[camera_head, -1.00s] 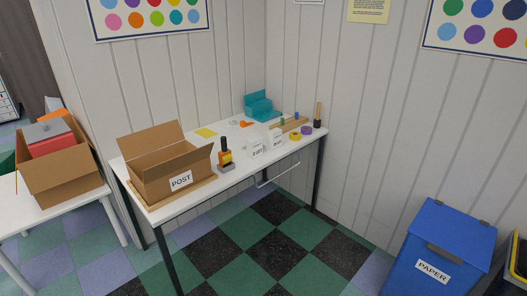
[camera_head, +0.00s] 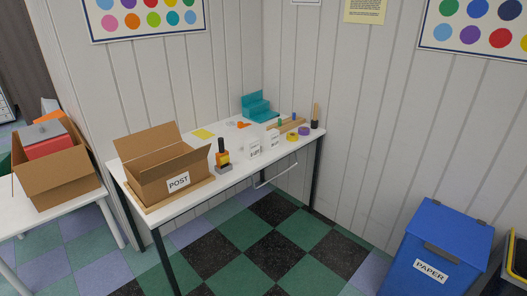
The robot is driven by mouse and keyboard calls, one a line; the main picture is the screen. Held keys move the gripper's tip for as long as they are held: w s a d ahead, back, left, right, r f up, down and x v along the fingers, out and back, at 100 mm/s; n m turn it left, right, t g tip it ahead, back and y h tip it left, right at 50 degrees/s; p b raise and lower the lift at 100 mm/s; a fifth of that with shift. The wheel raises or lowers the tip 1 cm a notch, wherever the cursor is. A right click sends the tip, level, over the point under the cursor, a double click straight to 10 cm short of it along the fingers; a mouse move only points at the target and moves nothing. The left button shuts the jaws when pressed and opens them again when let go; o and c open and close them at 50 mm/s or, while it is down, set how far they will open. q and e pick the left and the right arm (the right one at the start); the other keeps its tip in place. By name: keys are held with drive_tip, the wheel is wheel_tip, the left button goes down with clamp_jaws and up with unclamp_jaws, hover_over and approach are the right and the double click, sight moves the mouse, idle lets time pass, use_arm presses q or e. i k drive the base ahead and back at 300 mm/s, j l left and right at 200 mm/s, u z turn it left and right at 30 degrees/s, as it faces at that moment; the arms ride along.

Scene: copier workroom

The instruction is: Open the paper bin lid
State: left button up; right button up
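The blue paper bin (camera_head: 422,277) stands on the floor at the lower right, against the white wall. It has a white label reading PAPER (camera_head: 431,271) on its front. Its flat blue lid (camera_head: 455,228) is closed, with a dark handle (camera_head: 441,252) at the front edge. The bottom of the bin is cut off by the picture edge. Neither of my grippers shows in the head view.
A white table (camera_head: 163,218) along the wall holds an open POST box (camera_head: 148,178), a stamp, tape rolls and a teal organiser (camera_head: 258,107). Another table with a cardboard box (camera_head: 50,187) is at the left. A yellow-edged dark bin (camera_head: 517,262) stands right of the paper bin. Checkered floor between is clear.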

sight(455, 236)
drive_tip(key=z, duration=1.4)
drive_tip(key=i, duration=0.1)
